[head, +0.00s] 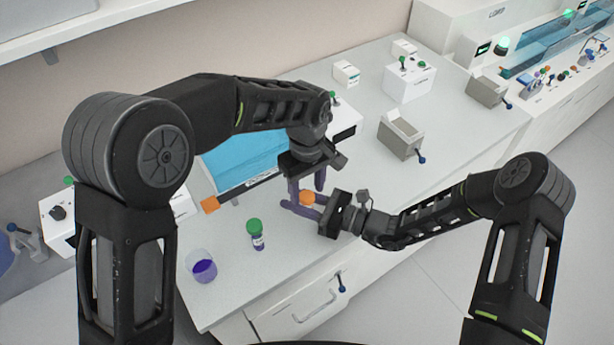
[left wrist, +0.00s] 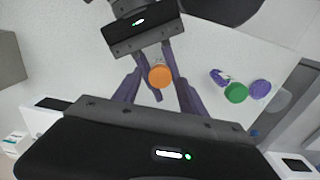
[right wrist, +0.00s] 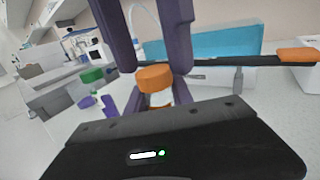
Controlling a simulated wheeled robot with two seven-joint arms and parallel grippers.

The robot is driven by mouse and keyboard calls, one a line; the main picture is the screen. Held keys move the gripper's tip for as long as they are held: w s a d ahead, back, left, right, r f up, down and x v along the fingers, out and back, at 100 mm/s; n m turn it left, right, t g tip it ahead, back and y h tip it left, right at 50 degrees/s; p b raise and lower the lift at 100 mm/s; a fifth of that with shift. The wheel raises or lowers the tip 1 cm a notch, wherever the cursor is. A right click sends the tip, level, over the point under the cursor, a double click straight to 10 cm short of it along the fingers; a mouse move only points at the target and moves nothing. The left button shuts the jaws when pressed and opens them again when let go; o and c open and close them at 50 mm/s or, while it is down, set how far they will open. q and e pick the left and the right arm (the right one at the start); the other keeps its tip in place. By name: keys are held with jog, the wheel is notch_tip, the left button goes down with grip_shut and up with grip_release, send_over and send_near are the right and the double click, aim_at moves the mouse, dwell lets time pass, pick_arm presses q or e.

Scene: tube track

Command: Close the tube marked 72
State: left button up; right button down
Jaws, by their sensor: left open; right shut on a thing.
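A tube with an orange cap (head: 306,198) is held upright over the front of the table by my right gripper (head: 301,206), which is shut on its body. In the right wrist view the orange cap (right wrist: 155,78) sits on top of the pale tube body (right wrist: 157,97). My left gripper (head: 307,186) points down from above, open; its fingers hang on either side of the cap. The left wrist view looks down on the same cap (left wrist: 160,76). No number can be read.
A clear cup with purple contents (head: 202,268) stands near the table's front left corner. The table's front edge is close to my right gripper.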

pick_arm(q)
jog(key=shift+f, duration=0.65)
grip_shut()
